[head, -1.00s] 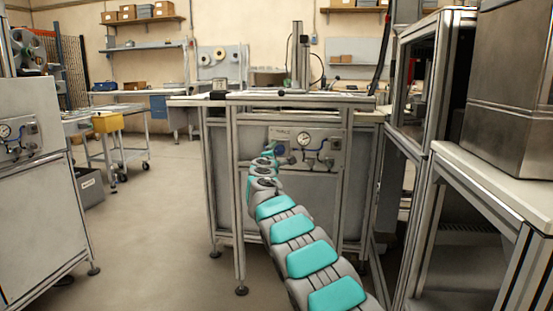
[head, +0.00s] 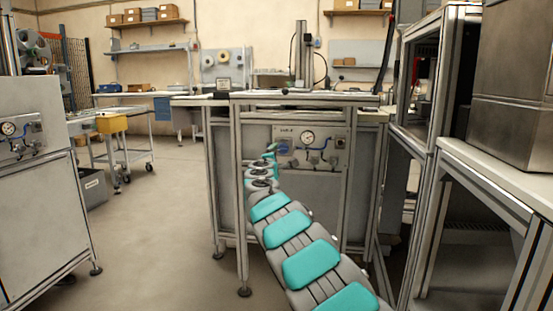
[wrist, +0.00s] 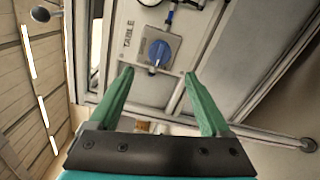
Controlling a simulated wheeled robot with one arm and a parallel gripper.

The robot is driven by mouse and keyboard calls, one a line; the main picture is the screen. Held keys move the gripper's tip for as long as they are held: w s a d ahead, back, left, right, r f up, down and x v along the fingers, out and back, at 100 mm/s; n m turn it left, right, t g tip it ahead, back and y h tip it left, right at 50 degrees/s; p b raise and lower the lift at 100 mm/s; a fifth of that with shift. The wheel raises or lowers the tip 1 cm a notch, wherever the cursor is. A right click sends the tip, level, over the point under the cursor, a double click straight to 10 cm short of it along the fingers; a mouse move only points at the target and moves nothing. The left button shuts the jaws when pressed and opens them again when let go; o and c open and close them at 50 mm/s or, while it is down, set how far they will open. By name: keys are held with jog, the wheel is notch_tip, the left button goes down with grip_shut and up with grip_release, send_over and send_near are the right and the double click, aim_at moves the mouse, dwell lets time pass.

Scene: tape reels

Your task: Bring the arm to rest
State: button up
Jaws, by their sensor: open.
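My arm shows in the head view as a chain of grey links with teal covers, reaching from the bottom right toward the front of the workbench (head: 300,97). My gripper (head: 271,150) is at its far end, small in that view, in front of the bench's gauge panel. In the wrist view my gripper (wrist: 158,85) has its two green fingers spread wide apart with nothing between them. Beyond the fingertips is a blue knob (wrist: 159,52) on the panel marked TABLE; it appears apart from the fingers.
The gauge panel (head: 312,147) is on the bench front. A grey cabinet (head: 40,215) stands at left, and a framed machine (head: 428,85) and white-topped bench (head: 500,180) stand close at right. A cart with a yellow bin (head: 111,124) is farther back. Floor (head: 165,220) at left centre is clear.

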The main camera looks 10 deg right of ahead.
jog(key=s+d+m+g+h+p, duration=0.1)
jog(key=s+d+m+g+h, duration=0.65)
jog(key=s+d, duration=1.45)
jog(key=s+a+f+m+g+y+p, duration=0.1)
jog(key=s+f+m+g+y, duration=0.2)
jog(key=s, duration=0.7)
jog(key=s+a+f+m+g+y, duration=0.25)
jog(key=s+f, duration=0.25)
jog(key=s, duration=0.4)
jog(key=s+a+f+m+g+y+p, duration=0.1)
jog(key=s+f+m+g+y, duration=0.2)
jog(key=s, duration=0.7)
jog(key=s+a+f+g+y, duration=0.1)
jog(key=s+a+f, duration=0.2)
jog(key=s+a, duration=0.2)
jog(key=s+a+f+g+y, duration=0.1)
jog(key=s+a+f+y, duration=0.1)
jog(key=s, duration=0.8)
jog(key=s+a+f+g+y, duration=0.1)
jog(key=s+a+f, duration=0.3)
jog(key=s+a, duration=0.3)
jog(key=shift+s+a+f+m+y, duration=0.3)
jog(key=shift+s+a+m, duration=0.1)
jog(key=shift+s, duration=0.4)
jog(key=shift+d, duration=0.2)
